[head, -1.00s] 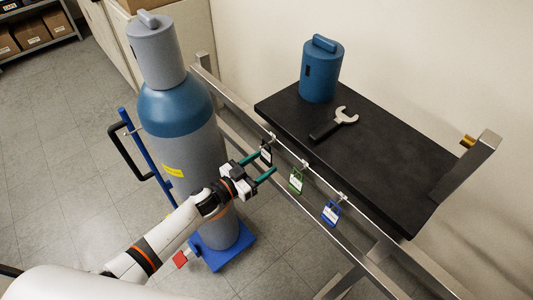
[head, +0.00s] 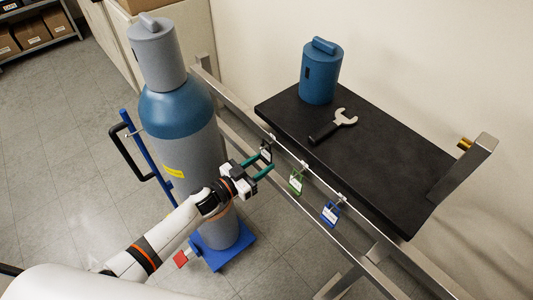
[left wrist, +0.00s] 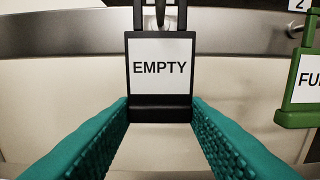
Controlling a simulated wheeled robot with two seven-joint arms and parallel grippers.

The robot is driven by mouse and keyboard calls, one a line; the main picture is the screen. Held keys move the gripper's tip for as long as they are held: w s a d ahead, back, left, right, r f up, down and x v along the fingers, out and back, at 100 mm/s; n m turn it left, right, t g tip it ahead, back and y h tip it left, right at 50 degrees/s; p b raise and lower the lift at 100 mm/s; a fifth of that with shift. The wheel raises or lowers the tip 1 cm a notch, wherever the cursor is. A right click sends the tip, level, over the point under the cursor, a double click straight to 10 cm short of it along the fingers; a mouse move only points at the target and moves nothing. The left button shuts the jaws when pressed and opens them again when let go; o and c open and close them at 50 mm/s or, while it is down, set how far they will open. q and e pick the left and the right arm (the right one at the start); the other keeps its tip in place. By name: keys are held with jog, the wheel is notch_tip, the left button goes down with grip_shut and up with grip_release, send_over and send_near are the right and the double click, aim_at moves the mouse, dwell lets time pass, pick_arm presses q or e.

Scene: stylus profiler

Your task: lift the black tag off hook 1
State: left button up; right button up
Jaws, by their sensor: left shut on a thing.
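The black tag (left wrist: 160,112) with a white "EMPTY" label hangs upright in the left wrist view, its loop running up over a hook at the top edge. It also shows in the head view (head: 266,152), at the left end of the row of tags on the metal rail. My left gripper (head: 266,166) has its green fingers on either side of the tag's lower part, shut on it. In the left wrist view the fingertips (left wrist: 160,110) touch the tag's lower side edges. The top of the hook is cut off there. My right gripper is not in view.
A green tag (head: 296,184) and a blue tag (head: 330,212) hang further right on the rail (head: 315,201). A black shelf (head: 385,165) behind it carries a wrench (head: 335,124) and a blue cap (head: 321,75). A tall gas cylinder (head: 180,130) stands left of my gripper.

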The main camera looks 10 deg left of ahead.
pick_arm(q)
jog(key=shift+r, duration=0.15)
jog(key=shift+p+v, duration=0.5)
jog(key=shift+v, duration=0.65)
jog(key=shift+p+v, duration=0.85)
jog(key=shift+v, duration=2)
